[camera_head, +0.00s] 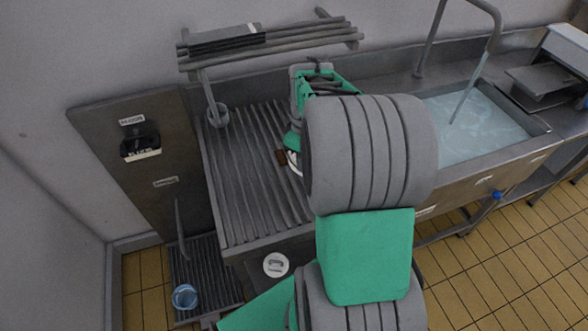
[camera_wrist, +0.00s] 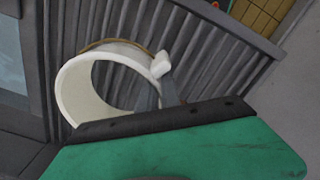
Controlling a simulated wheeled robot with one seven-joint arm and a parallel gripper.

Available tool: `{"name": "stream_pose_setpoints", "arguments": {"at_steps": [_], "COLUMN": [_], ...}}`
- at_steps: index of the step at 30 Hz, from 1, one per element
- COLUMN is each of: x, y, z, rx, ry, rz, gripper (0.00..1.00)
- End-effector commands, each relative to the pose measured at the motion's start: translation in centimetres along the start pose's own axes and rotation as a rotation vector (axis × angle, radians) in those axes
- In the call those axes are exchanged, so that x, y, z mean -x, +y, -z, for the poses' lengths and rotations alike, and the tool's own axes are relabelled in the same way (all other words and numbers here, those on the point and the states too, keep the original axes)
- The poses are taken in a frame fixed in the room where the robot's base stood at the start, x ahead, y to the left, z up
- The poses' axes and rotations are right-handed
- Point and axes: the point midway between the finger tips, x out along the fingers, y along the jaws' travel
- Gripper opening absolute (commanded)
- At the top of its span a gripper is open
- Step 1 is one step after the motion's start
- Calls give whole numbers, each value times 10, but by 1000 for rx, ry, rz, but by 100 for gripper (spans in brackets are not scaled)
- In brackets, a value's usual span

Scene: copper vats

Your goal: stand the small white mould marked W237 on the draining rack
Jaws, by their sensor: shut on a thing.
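A white ring-shaped mould (camera_wrist: 82,93) is in my gripper (camera_wrist: 160,92) in the wrist view. The grey fingers are shut on its wall near a small white lump, and its open end faces the camera. In the head view only a white sliver of the mould (camera_head: 293,164) shows; my arm hides the rest and the fingertips. No W237 mark is readable. Behind the mould lies a ribbed grey draining surface (camera_head: 245,170), also in the wrist view (camera_wrist: 215,60). I cannot tell whether the mould touches it.
A small brown block (camera_head: 281,157) is on the ribs beside the mould. A barred wall shelf (camera_head: 290,42) hangs above. A water-filled sink (camera_head: 470,125) is at right. A round white thing (camera_head: 276,264) sits below the front edge. The ribs at left look clear.

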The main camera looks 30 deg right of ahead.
Motion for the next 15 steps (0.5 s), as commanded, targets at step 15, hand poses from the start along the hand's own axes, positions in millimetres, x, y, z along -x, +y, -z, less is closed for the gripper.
{"name": "stream_pose_setpoints", "arguments": {"at_steps": [15], "x": [-58], "y": [-8], "z": [23], "rx": [-1], "ry": [4], "rz": [-4], "gripper": [0]}}
